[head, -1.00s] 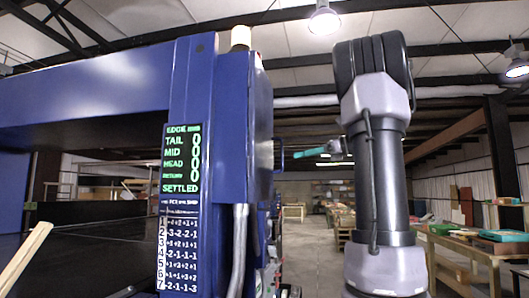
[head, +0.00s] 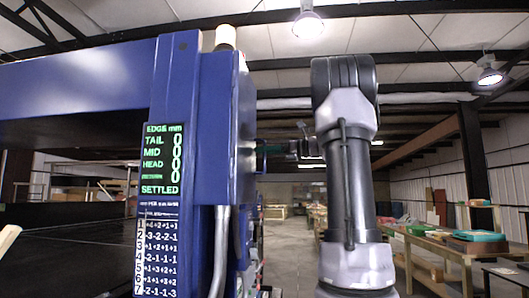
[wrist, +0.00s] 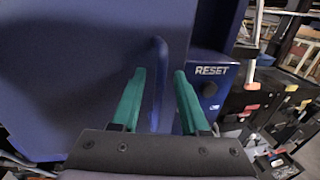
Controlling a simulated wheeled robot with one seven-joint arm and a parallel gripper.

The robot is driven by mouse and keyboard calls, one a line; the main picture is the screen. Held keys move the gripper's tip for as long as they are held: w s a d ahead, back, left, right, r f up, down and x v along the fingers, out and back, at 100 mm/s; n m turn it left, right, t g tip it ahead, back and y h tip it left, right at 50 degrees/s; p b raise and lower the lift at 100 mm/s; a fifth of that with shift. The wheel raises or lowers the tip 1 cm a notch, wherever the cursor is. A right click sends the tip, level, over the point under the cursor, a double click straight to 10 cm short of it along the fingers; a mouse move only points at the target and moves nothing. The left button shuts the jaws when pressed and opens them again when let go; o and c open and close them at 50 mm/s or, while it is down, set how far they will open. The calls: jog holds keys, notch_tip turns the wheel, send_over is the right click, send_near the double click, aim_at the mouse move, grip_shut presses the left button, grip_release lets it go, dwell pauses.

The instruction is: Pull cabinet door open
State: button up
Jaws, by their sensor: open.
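The blue cabinet (head: 243,125) is mounted on the side of the blue machine post in the head view. Its flat blue door (wrist: 75,75) fills the left of the wrist view and looks shut. A vertical blue bar handle (wrist: 158,88) stands out from the door. My gripper (wrist: 159,72) is open, with one green finger on each side of the handle. I cannot tell whether either finger touches it. In the head view my gripper (head: 268,152) is small beside the cabinet's right side, and the handle is hard to make out there.
A panel marked RESET with a dark knob (wrist: 209,89) sits just right of the right finger. A green-lettered display (head: 162,160) is on the post, with a grey conduit (head: 220,250) beside it. A workbench (head: 440,250) stands at the right; open floor lies behind.

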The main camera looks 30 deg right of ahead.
grip_shut()
dwell(1.5)
